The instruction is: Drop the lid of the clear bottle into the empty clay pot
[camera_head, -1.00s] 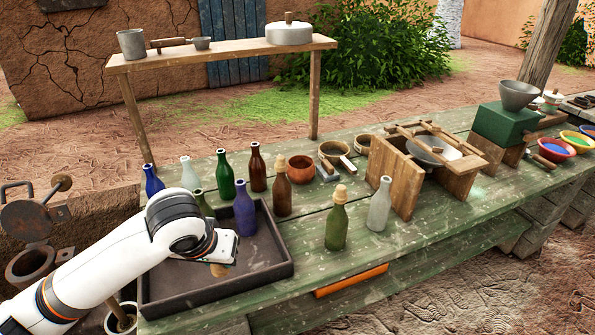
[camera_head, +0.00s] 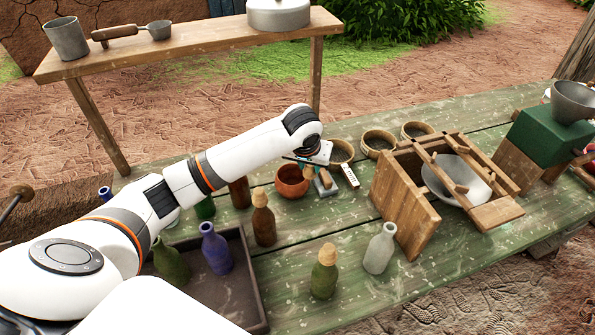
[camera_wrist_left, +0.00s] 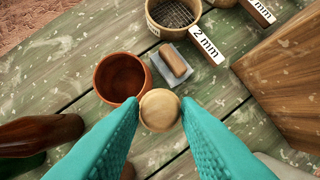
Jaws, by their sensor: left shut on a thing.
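My left gripper (camera_head: 307,168) reaches over the table beside the clay pot. In the left wrist view the two teal fingers (camera_wrist_left: 159,104) are shut on a round wooden lid (camera_wrist_left: 159,112). The reddish-brown clay pot (camera_head: 292,182) stands upright on the table and looks empty inside. In the left wrist view the pot (camera_wrist_left: 112,72) is just up and left of the lid, whose edge overlaps the pot's near rim in the picture. A pale clear bottle (camera_head: 380,250) stands uncapped at the right. My right gripper is not in view.
A grey block with a wooden handle (camera_wrist_left: 173,60) lies close right of the pot. Round sieves (camera_head: 378,142) stand behind. A brown stoppered bottle (camera_head: 263,222), a green stoppered bottle (camera_head: 324,275) and a wooden frame (camera_head: 405,205) stand nearby. The dark tray (camera_head: 248,290) is at front left.

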